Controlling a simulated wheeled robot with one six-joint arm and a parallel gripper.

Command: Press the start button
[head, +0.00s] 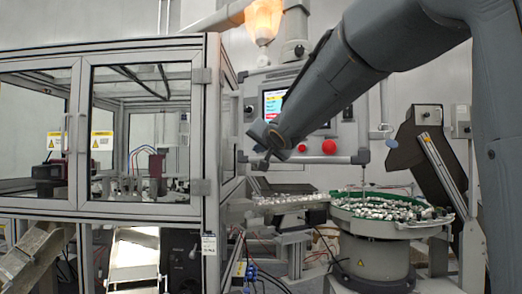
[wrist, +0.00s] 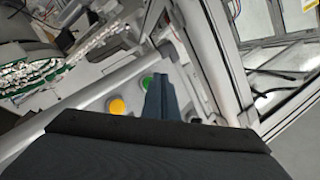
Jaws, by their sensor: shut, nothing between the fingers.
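The control panel (head: 349,136) hangs beside the enclosure, with a lit screen (head: 275,101) and red buttons (head: 329,147) on its face. In the wrist view a green button (wrist: 147,82), likely the start button, and a yellow button (wrist: 116,107) sit on the panel's pale face. My gripper (head: 262,150) is in front of the panel's lower left part; it also shows in the wrist view (wrist: 160,80). Its fingers are shut and empty, with their tips just right of the green button in that view. Whether they touch the panel I cannot tell. The green button is hidden in the head view.
A glass-walled enclosure (head: 210,150) with a metal frame stands to the left, close to my gripper. A round feeder bowl (head: 375,228) full of small parts and a feed track (head: 290,200) lie below the panel. An orange lamp (head: 263,20) is above.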

